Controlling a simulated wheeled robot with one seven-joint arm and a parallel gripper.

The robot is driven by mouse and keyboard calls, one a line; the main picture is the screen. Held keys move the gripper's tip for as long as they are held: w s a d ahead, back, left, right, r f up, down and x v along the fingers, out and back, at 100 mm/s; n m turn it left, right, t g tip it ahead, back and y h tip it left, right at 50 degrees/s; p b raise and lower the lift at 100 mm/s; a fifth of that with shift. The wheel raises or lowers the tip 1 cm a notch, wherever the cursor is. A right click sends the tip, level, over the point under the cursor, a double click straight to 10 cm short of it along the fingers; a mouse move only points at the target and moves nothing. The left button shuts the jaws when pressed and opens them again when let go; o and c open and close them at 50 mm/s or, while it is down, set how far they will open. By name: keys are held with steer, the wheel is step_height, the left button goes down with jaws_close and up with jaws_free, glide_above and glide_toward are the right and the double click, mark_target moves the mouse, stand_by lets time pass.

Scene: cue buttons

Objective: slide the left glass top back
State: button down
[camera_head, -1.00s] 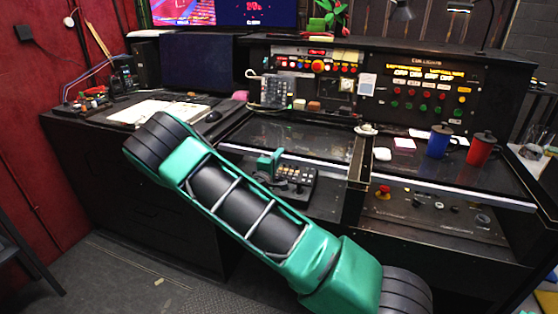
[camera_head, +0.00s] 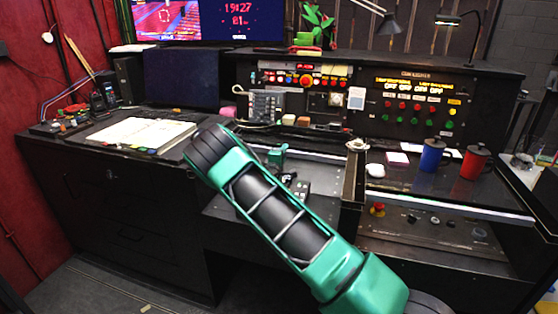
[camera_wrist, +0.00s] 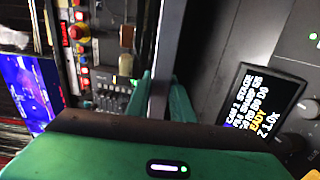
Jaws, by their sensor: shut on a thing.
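The left glass top (camera_head: 318,156) is a dark pane with a pale metal front edge, on the left part of the black console. Its front edge sits farther back than that of the right glass top (camera_head: 450,203), so part of the bay under it is open. My gripper (camera_head: 277,156) is at this front edge, partly hidden behind my forearm. In the wrist view my teal fingers (camera_wrist: 160,98) stand on either side of a pale metal bar (camera_wrist: 158,60), the glass top's edge, and are shut on it.
A button panel (camera_head: 310,78) stands behind the glass. A blue mug (camera_head: 432,156) and a red mug (camera_head: 474,162) stand on the right glass top. An open book (camera_head: 145,133) lies at left. A device with a lit screen (camera_wrist: 262,100) is close beside my fingers.

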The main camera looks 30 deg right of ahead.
steer(key=shift+w+d+f, duration=0.2)
steer(key=shift+w+d, duration=0.1)
steer(key=shift+d, duration=0.25)
steer(key=c, duration=1.6)
jaws_free()
steer(key=shift+o, duration=0.2)
steer(key=shift+a, duration=0.15)
steer(key=shift+s+a, duration=0.2)
steer(key=v, duration=1)
